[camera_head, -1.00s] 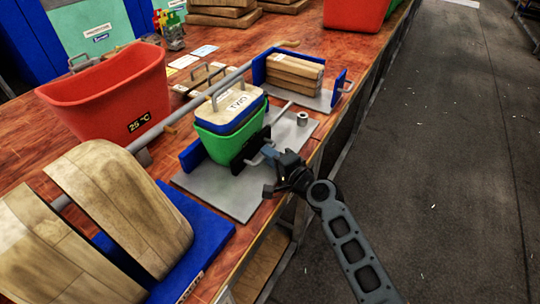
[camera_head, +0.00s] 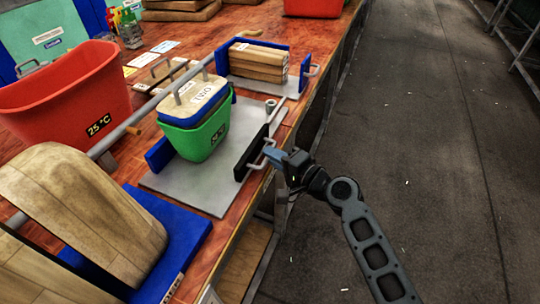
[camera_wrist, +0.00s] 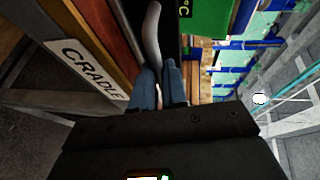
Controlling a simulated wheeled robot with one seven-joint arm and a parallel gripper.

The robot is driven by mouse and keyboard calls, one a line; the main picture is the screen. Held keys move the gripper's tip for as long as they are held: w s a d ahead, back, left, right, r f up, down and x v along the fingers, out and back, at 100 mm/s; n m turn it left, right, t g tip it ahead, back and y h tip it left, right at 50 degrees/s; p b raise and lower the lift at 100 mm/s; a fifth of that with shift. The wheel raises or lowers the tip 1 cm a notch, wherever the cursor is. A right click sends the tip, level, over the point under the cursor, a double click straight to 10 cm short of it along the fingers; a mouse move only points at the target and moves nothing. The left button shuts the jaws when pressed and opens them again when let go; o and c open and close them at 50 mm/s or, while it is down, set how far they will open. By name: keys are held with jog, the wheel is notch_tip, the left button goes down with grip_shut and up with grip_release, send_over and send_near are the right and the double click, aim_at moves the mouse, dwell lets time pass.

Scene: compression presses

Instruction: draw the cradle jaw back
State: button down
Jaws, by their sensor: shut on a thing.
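The cradle jaw is a black plate (camera_head: 252,153) with a light metal handle (camera_head: 259,155) on its right side, near the table's front edge. My gripper (camera_head: 272,155) is shut on that handle; the wrist view shows the handle (camera_wrist: 152,35) running up from between my fingers (camera_wrist: 158,92). The green tub (camera_head: 196,133) with its blue-and-wood lid marked TWO (camera_head: 196,96) stands on the grey base plate (camera_head: 215,190). A gap of bare plate lies between the tub and the black jaw. A blue fixed jaw (camera_head: 160,154) stands on the tub's left.
A CRADLE label (camera_wrist: 85,72) is on the table edge in the wrist view. Behind is another press with stacked wood (camera_head: 258,62) and a blue jaw (camera_head: 305,72). A red bin (camera_head: 65,95) stands left. The floor (camera_head: 420,120) to the right is clear.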

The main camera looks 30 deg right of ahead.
jog(key=c, duration=1.4)
grip_release()
jog(key=shift+s+d+f, duration=0.1)
jog(key=shift+s+d, duration=0.1)
jog(key=shift+s, duration=0.05)
jog(key=shift+c, duration=0.2)
jog(key=shift+s, duration=0.1)
jog(key=b+v, duration=0.1)
jog(key=v, duration=0.6)
jog(key=shift+s, duration=0.3)
jog(key=s+a+f+n+g+h, duration=0.1)
jog(key=s+n, duration=0.1)
jog(key=s, duration=0.5)
jog(key=s+a+f+n+h, duration=0.1)
jog(key=s+n+h, duration=0.1)
jog(key=s, duration=0.5)
jog(key=s+a+f+n+g+h, duration=0.1)
jog(key=s+n, duration=0.1)
jog(key=s, duration=0.5)
jog(key=s+a+r+n+t, duration=0.1)
jog(key=s+a+r+n, duration=0.3)
jog(key=s+r+n, duration=0.4)
jog(key=s+r, duration=0.4)
jog(key=s, duration=0.1)
jog(key=shift+s+r, duration=0.2)
